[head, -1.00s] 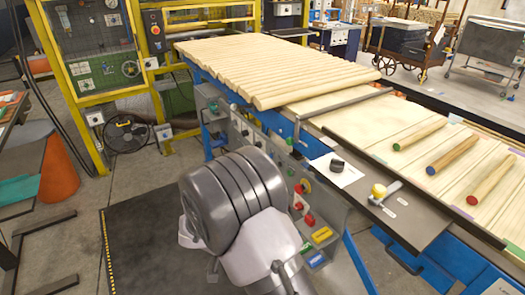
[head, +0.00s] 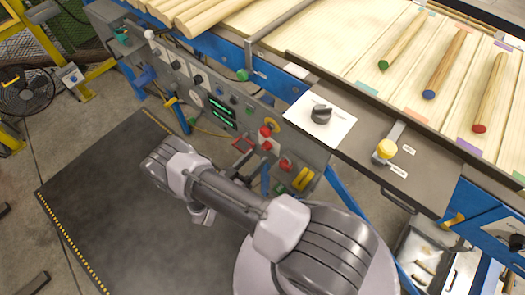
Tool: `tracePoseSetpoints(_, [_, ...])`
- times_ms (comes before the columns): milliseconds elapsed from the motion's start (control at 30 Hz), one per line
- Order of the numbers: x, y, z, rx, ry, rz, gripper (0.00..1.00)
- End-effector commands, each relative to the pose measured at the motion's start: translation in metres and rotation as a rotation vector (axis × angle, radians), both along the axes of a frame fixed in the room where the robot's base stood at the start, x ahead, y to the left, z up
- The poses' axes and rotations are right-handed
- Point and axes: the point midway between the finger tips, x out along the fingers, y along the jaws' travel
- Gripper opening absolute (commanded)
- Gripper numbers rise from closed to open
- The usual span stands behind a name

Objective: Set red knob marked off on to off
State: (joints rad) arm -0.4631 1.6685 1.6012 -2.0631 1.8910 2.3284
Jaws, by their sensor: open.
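Several red controls show on the grey control panel (head: 225,110) below the work table. One red knob (head: 265,131) sits at the upper right of the panel, with a yellow ring beside it. A second red control (head: 267,146) is just below it, and a third (head: 285,165) is lower right. Their markings are too small to read, so I cannot tell which is marked off and on, or how it is turned. My arm reaches across the lower middle, in front of the panel's lower side. I cannot make out my gripper's fingers.
A black knob (head: 320,114) stands on a white plate, with a yellow knob (head: 386,149) on a lever to its right. Yellow blocks (head: 302,179) are at the panel's lower right. Wooden rods with green, blue (head: 443,64) and red ends lie above. A dark mat (head: 110,200) covers clear floor.

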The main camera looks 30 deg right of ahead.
Motion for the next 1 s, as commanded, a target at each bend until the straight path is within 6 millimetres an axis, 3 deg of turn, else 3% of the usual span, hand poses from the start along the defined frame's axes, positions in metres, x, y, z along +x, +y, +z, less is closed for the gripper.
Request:
tracePoseSetpoints(100, [0.008,-0.024,-0.002,0.001,0.0,-0.003,0.54])
tracePoseSetpoints(233, [0.014,-0.039,-0.001,0.0,0.0,-0.002,0.54])
tracePoseSetpoints(600, [0.017,-0.046,0.0,0.0,0.001,0.0,0.54])
tracePoseSetpoints(900, [0.017,-0.045,0.0,0.001,0.001,0.0,0.0])
tracePoseSetpoints(1000, [0.017,-0.045,0.0,0.0,0.002,0.0,0.0])
